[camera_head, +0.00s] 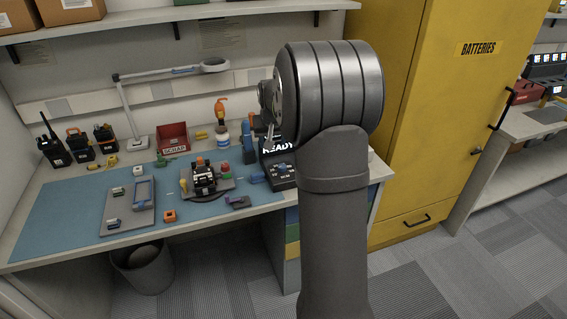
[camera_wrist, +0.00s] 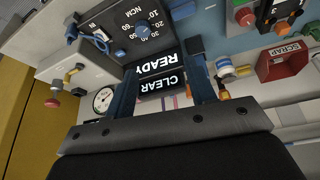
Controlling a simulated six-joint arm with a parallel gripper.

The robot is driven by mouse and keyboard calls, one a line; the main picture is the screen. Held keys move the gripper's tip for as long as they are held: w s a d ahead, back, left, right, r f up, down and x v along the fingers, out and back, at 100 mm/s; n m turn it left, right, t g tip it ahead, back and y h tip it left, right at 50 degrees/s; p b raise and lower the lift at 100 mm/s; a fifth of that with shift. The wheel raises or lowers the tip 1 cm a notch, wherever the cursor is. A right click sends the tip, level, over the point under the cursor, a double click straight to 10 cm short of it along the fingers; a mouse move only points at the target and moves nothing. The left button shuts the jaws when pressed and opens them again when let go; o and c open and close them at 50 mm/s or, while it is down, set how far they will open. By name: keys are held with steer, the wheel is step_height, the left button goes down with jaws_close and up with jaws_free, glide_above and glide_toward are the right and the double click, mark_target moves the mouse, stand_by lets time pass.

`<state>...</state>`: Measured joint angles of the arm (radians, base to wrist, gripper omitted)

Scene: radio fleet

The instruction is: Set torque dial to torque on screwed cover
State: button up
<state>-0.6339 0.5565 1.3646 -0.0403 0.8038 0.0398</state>
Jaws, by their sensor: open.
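The torque dial (camera_wrist: 146,30) shows upside down in the wrist view, a blue knob on a dark face marked NCM with numbers around it. Its exact setting is too small to read. The dial's dark unit (camera_head: 283,176) stands at the bench's right end in the head view, partly behind my arm. My gripper (camera_wrist: 164,56) is open, its two blue fingers apart with nothing gripped, over the READY and CLEAR panels near the dial. A dark device (camera_head: 204,180) sits in a holder on the mat; I cannot tell a screwed cover or its torque marking.
A grey tray (camera_head: 128,218) lies at left.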

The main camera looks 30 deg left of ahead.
steer(key=w+d+r, duration=0.1)
steer(key=d+r, duration=0.1)
steer(key=d, duration=0.1)
glide_toward(282, 168)
steer(key=x, duration=0.6)
steer(key=w+x, duration=0.1)
steer(key=x, duration=0.2)
steer(key=shift+a+r, duration=0.25)
steer(key=c, duration=1)
steer(key=shift+o, duration=0.2)
